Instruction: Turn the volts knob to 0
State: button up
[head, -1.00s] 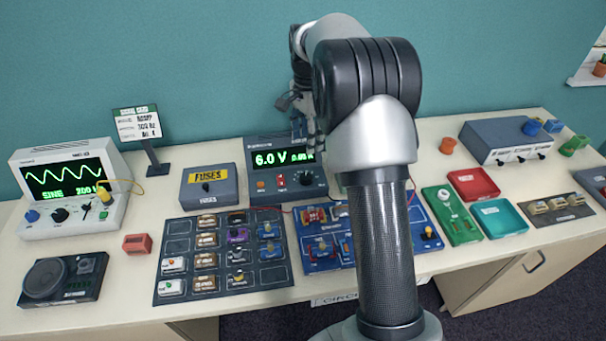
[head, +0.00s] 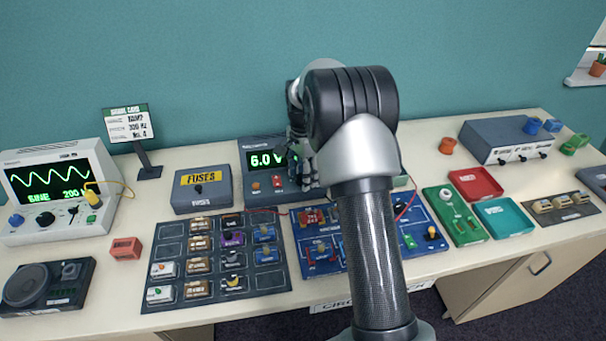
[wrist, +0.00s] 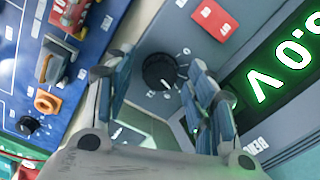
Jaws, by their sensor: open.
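The power supply (head: 251,176) is a dark grey box with a green display that reads 6.0 V in the head view. Its volts knob (wrist: 160,72) is a round black dial with a pale pointer mark in the wrist view. My gripper (wrist: 154,80) is open, with one finger on either side of the knob in that picture. I cannot tell whether the fingers reach around it or hang above it. In the head view my gripper (head: 303,165) is in front of the supply's right part, and my arm hides the knob there.
A red switch (wrist: 214,20) sits beside the knob on the panel. The blue circuit board (head: 318,240) lies in front of the supply. The fuses box (head: 203,190) stands to the left. A signal generator (head: 62,190) with a sine trace stands further left.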

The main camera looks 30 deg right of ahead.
jog(key=c, duration=1.1)
jog(key=shift+r+n+p, duration=0.1)
jog(key=shift+n+p, duration=0.2)
jog(key=n+p, duration=0.3)
jog(key=shift+r+n, duration=0.1)
jog(key=shift+n, duration=0.2)
jog(key=n+p, duration=0.2)
jog(key=n, duration=0.2)
jog(key=n+p, duration=0.2)
jog(key=n, duration=0.3)
jog(key=n+p, duration=0.1)
jog(key=n, duration=0.3)
jog(key=shift+n, duration=0.4)
